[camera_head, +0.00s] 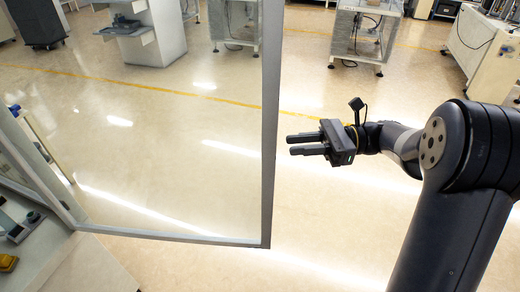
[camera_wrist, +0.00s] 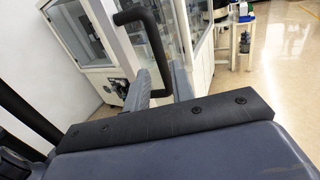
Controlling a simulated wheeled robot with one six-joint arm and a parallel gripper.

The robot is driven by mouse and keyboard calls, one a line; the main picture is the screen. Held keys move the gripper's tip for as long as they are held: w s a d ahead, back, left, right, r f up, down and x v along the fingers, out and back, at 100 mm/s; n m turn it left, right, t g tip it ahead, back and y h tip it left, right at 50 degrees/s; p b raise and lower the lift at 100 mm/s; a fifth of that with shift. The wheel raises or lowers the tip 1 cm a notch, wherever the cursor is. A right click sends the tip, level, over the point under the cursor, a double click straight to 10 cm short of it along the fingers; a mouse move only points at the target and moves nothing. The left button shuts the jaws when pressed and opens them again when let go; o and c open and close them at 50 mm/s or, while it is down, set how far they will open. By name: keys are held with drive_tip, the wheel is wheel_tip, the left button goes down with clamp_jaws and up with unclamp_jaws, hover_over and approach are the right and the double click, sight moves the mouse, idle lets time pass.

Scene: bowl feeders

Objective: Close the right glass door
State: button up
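A glass door with a grey metal frame (camera_head: 267,120) stands open across the left half of the head view. Its clear pane (camera_head: 150,130) shows the floor behind it. My gripper (camera_head: 290,145) is just right of the door's upright free edge, with its fingers pointing left at it. The two fingers are apart, with a gap between them. In the wrist view, a black bar handle (camera_wrist: 152,40) rises ahead of my gripper (camera_wrist: 160,76), its lower end in line with the finger gap. I cannot tell whether they touch. No handle shows in the head view.
Machine parts and a pale worktop (camera_head: 85,268) lie at the lower left. A white cabinet (camera_head: 482,38) stands at the upper right, with other machines at the back. The floor (camera_head: 325,215) around my gripper is clear.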

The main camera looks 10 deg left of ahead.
sight(261, 148)
drive_tip(key=x, duration=0.8)
drive_tip(key=shift+s+a, duration=0.1)
drive_tip(key=shift+a, duration=0.25)
drive_tip(key=shift+c, duration=0.4)
clamp_jaws()
